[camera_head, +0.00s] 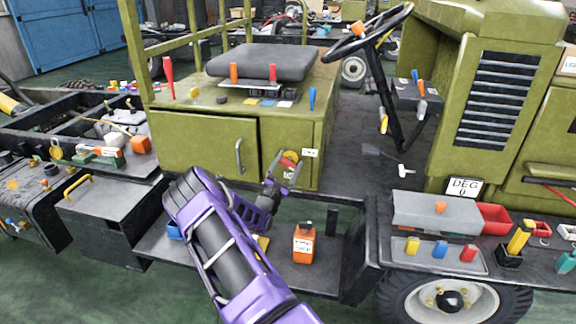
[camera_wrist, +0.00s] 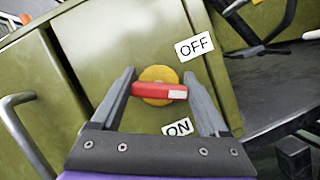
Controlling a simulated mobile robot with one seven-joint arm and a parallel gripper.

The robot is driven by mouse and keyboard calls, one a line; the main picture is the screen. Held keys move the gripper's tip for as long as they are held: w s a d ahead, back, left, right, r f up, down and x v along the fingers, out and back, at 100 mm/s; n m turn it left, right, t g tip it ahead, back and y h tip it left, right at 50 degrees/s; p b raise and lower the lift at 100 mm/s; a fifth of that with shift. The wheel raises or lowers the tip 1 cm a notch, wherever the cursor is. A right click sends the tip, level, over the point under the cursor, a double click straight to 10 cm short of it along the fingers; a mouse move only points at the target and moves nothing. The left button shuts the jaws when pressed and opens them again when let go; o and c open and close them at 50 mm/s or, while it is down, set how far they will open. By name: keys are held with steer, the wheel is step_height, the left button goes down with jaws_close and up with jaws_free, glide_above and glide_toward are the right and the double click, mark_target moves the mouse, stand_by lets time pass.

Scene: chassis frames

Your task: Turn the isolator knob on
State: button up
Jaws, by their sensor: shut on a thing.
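The isolator knob (camera_wrist: 150,90) is a red bar on a round yellow plate (camera_wrist: 157,73), mounted on the olive green cabinet panel. In the wrist view the bar lies nearly level, its white-marked end to the right, between the OFF label (camera_wrist: 195,46) above and the ON label (camera_wrist: 178,127) below. My gripper (camera_wrist: 160,76) has one grey finger at each end of the bar and is shut on it. In the head view the knob (camera_head: 288,162) shows above my gripper (camera_head: 280,174), on the cabinet's front right part, partly hidden by the fingers.
A cabinet door handle (camera_head: 239,157) sticks out left of the knob. An orange container (camera_head: 304,243) stands on the step below. A steering wheel (camera_head: 368,33) is at the upper right. A grey box (camera_head: 447,212) and tools lie on the right ledge.

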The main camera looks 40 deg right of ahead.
steer(key=m+g, duration=0.1)
steer(key=m, duration=0.1)
steer(key=m+g+b, duration=0.1)
steer(key=m, duration=0.2)
steer(key=m+g+b, duration=0.1)
steer(key=m, duration=0.2)
steer(key=shift+f, duration=0.3)
steer(key=m+g+b, duration=0.1)
steer(key=m, duration=0.1)
steer(key=m+y+b, duration=0.1)
steer(key=m, duration=0.1)
steer(key=shift+s+f+g+y+b, duration=0.1)
steer(key=shift+f+g+y+b, duration=0.05)
steer(key=shift+g+y+b, duration=0.2)
steer(key=shift+m+b, duration=0.65)
steer(key=shift+m, duration=0.35)
steer(key=shift+y, duration=0.25)
steer(key=o, duration=1.2)
steer(key=shift+o, duration=0.2)
steer(key=v, duration=1.7)
steer(key=shift+a+p, duration=0.2)
steer(key=shift+p, duration=0.15)
